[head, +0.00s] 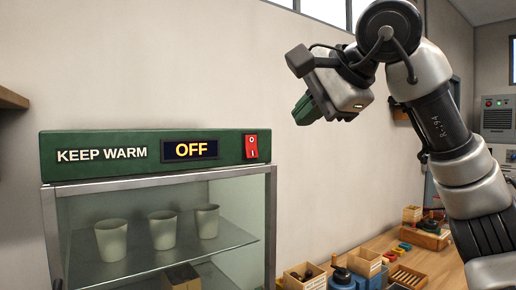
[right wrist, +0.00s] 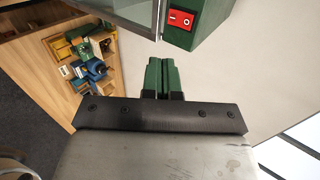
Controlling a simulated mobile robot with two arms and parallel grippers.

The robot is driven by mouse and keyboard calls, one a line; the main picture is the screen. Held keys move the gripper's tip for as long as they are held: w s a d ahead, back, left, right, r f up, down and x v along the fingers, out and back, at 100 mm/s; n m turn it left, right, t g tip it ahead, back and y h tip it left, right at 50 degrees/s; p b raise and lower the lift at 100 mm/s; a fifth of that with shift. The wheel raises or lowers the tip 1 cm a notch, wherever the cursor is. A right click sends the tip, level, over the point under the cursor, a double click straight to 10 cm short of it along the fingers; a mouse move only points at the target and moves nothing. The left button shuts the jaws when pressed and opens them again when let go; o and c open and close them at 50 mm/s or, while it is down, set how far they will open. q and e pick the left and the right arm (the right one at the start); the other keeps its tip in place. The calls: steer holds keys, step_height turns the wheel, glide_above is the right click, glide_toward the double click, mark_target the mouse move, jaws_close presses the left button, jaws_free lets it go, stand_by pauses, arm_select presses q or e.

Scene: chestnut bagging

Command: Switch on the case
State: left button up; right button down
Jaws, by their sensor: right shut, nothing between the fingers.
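The warming case (head: 110,172) stands at the lower left of the head view, with a green top panel lettered KEEP WARM. Its display (head: 190,150) reads OFF. A red rocker switch (head: 251,147) marked O and I sits at the right end of the panel. The switch also shows at the top of the right wrist view (right wrist: 181,19). My right gripper (head: 304,110) is up and to the right of the switch, apart from it. Its green fingers (right wrist: 162,76) are shut together with nothing between them. My left gripper is not in view.
Behind the glass, three pale cups (head: 162,230) stand on a shelf. A wooden bench (head: 440,262) at the lower right carries small boxes (head: 365,262) and other items. A wooden shelf edge (head: 12,98) juts in at the left. The wall space between the case and my right arm is clear.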

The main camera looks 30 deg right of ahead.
steer(key=shift+w, duration=0.15)
steer(key=p, duration=0.2)
glide_toward(253, 153)
step_height(253, 153, down, 3)
steer(key=w, duration=0.2)
steer(key=w+p, duration=0.1)
steer(key=w+f+p, duration=0.1)
steer(key=shift+w+a, duration=0.35)
steer(key=shift+w+a+f, duration=0.1)
steer(key=shift+w+f, duration=0.15)
steer(key=shift+w, duration=0.2)
steer(key=shift+w+f+t+b, duration=0.2)
steer(key=shift+f+t+b, duration=0.15)
steer(key=shift+b, duration=0.35)
steer(key=shift+r, duration=0.3)
steer(key=shift+r+p, duration=0.1)
steer(key=shift+p, duration=0.25)
